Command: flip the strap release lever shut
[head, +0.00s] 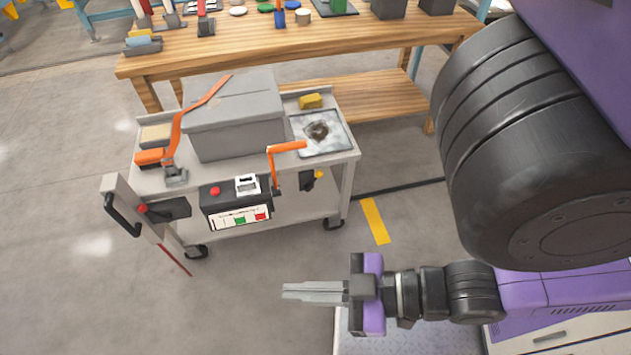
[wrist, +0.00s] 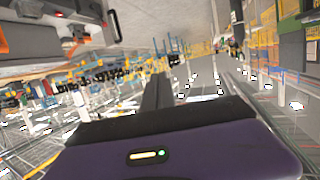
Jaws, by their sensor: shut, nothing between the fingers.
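An orange strap (head: 190,107) runs over a grey box (head: 235,118) on a cart and down to a metal buckle (head: 175,175) at the cart's front left. An orange handle block (head: 150,157) lies beside the buckle. An orange lever (head: 287,147) stands at the cart's front right, its grip pointing right. I cannot tell for certain which is the strap release lever. My gripper (head: 285,291) is shut and empty, in front of and below the cart, pointing left and apart from everything. The wrist view shows its fingers (wrist: 157,98) together.
A control box (head: 236,204) with a red button hangs on the cart's front. A black push handle (head: 122,215) juts out at the left. A metal tray (head: 322,135) and yellow block (head: 311,101) sit on the cart. A wooden workbench (head: 300,60) stands behind. The floor before the cart is clear.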

